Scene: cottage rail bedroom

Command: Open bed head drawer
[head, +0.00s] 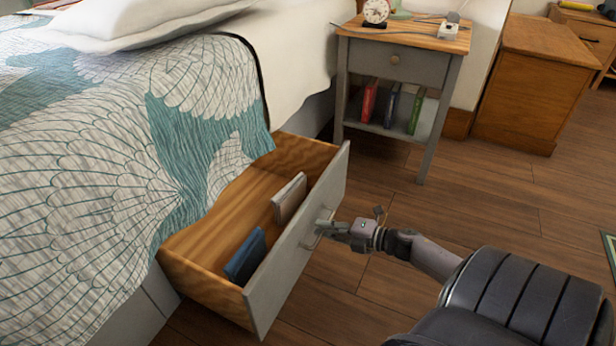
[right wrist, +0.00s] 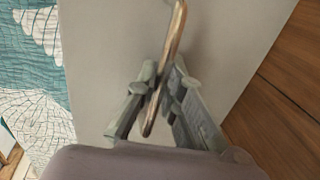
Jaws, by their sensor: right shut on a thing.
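The bed head drawer (head: 215,215) is pulled out from under the bed, with its wooden inside in plain view. Its pale grey front (head: 300,235) faces right and carries a metal bar handle (head: 318,237). My right gripper (head: 328,228) is at the handle. In the right wrist view, the fingers of the right gripper (right wrist: 160,100) are on both sides of the handle bar (right wrist: 168,75) and shut on it. A blue book-like item (head: 246,256) and a grey-beige one (head: 290,198) stand in the drawer. My left gripper is not in view.
The bed (head: 110,150) with a teal and white patterned cover fills the left. A grey nightstand (head: 400,65) with a clock and several books stands beyond the drawer. A wooden cabinet (head: 530,85) stands at the back right. Wooden floor (head: 400,190) is clear around the drawer front.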

